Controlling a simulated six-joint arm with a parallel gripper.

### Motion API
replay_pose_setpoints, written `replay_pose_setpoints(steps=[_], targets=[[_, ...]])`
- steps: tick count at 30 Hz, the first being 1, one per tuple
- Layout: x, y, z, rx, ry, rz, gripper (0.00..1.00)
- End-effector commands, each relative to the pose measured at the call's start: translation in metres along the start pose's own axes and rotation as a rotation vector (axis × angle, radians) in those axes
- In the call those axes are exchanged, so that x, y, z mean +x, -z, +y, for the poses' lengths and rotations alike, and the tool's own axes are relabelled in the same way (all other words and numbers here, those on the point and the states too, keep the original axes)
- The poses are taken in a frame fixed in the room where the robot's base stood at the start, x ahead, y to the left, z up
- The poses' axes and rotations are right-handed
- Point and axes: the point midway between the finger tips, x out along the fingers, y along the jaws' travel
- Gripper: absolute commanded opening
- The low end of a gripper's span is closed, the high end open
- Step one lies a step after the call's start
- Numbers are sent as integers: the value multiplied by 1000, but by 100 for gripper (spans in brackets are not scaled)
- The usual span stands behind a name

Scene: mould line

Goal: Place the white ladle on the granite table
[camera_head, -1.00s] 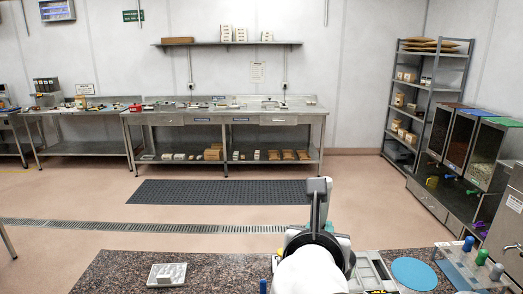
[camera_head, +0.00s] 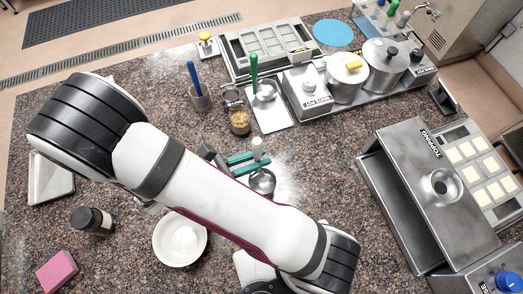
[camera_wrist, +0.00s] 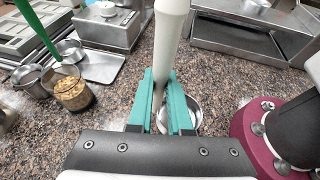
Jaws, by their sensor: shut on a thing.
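The white ladle has a white handle (camera_wrist: 168,38) and a small steel bowl (camera_wrist: 192,118). My gripper (camera_wrist: 162,98), with teal fingers, is shut on the ladle, its handle standing upright between the fingers. In the head view the gripper (camera_head: 245,163) holds the ladle (camera_head: 262,182) over the middle of the speckled granite table (camera_head: 300,215). I cannot tell whether the bowl touches the stone. Part of the bowl is hidden by a finger in the wrist view.
A green-handled ladle (camera_head: 254,72) lies on a steel tray (camera_head: 270,118) behind, beside a jar of yellow-brown bits (camera_head: 239,121). A white bowl (camera_head: 180,239) is front left; a steel machine (camera_head: 405,185) is right. Bare granite lies around the ladle bowl.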

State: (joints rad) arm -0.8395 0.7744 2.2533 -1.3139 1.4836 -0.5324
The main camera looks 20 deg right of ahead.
Motion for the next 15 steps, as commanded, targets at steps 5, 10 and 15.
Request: replay_pose_setpoints(steps=[5, 10, 15], targets=[[14, 32, 0, -3, 0, 0, 0], [15, 36, 1, -1, -2, 3, 0], [15, 37, 1, -1, -3, 3, 24]])
